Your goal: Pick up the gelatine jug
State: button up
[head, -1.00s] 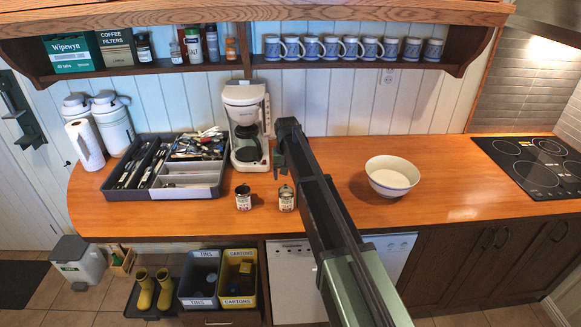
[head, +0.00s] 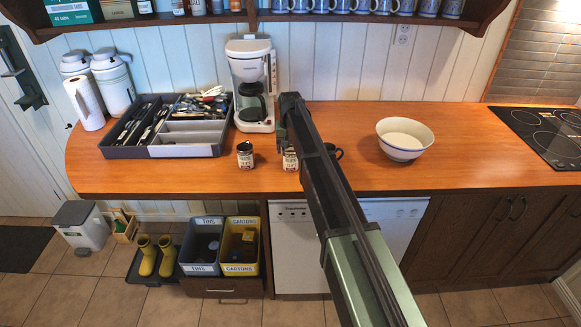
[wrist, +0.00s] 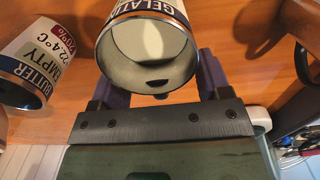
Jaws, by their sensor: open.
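The gelatine jug is a can-shaped vessel with a printed label and a metal rim. It shows large in the wrist view (wrist: 150,20), its round open end facing the camera and "GELATI" readable. In the head view it stands on the counter (head: 291,161), partly covered by my arm. My gripper (wrist: 160,85) is open, with one dark finger on each side of the jug's lower part in the picture. Whether either finger touches it I cannot tell. In the head view my gripper (head: 284,138) is over the jug.
A similar can labelled "BUTTER EMPTY" (wrist: 22,62) stands close on the left, also in the head view (head: 245,155). A dark handle (head: 335,152) shows right of my arm. A coffee maker (head: 252,85), utensil tray (head: 185,150) and bowl (head: 404,140) stand around.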

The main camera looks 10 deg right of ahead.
jog(key=shift+f, duration=0.95)
jog(key=shift+r, duration=0.25)
grip_shut()
jog(key=shift+r, duration=0.1)
notch_tip(320, 180, up, 20)
jog(key=p, duration=2)
